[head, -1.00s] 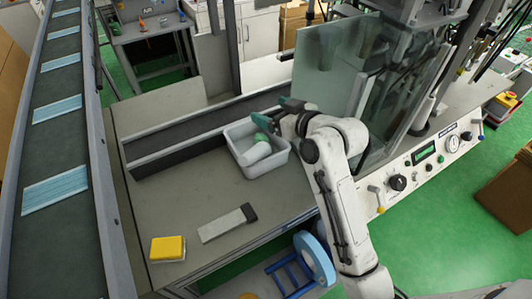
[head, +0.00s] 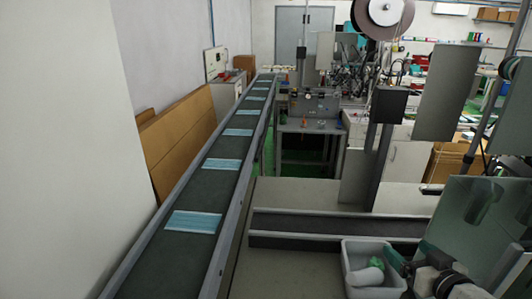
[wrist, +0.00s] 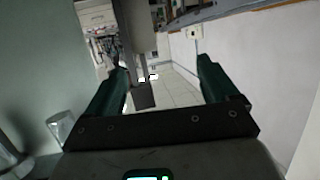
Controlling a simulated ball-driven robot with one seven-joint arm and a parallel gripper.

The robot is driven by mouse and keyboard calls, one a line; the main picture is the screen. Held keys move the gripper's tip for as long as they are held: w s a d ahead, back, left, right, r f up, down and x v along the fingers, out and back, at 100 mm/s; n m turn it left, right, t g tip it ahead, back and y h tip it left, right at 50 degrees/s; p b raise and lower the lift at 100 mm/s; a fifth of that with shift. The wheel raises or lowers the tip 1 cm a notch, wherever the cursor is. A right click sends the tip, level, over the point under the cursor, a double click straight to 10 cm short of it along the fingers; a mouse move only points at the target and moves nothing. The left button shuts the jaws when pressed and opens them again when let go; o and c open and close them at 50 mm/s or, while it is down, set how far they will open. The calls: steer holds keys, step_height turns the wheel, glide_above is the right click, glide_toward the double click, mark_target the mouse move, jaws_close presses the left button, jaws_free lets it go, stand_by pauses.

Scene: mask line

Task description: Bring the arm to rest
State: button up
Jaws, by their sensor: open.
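My gripper (wrist: 162,80) is open in the wrist view, with its two green fingers wide apart and nothing between them. In the head view my gripper (head: 396,264) is at the lower right, by the right side of the light grey bin (head: 347,268). How high it is relative to the bin's rim I cannot tell. Most of my arm is cut off by the frame's lower right edge. The bin holds a white cylinder (head: 366,277) and a green item (head: 376,262).
A conveyor (head: 200,255) with several blue masks (head: 194,221) runs along the left. A dark rail (head: 300,222) crosses the bench behind the bin. A clear panel (head: 470,222) stands close on the right. The bench (head: 290,275) left of the bin is bare.

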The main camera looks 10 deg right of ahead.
steer(key=s+a+f+g+y+b, duration=0.1)
steer(key=s+a+f+g, duration=0.4)
steer(key=f, duration=0.4)
steer(key=s+a+f+g+y+b, duration=0.1)
steer(key=s+a+f+g+b, duration=0.1)
steer(key=s+a+f, duration=0.45)
steer(key=s+f+g, duration=0.3)
steer(key=s+f, duration=0.1)
steer(key=s, duration=0.4)
steer(key=s+f+g+h+b, duration=0.1)
steer(key=s+f+g, duration=0.2)
steer(key=s, duration=0.6)
step_height(320, 180, down, 2)
steer(key=shift+a+f+g, duration=0.15)
steer(key=shift+a+g, duration=0.15)
steer(key=shift+a, duration=0.05)
steer(key=shift+w, duration=0.1)
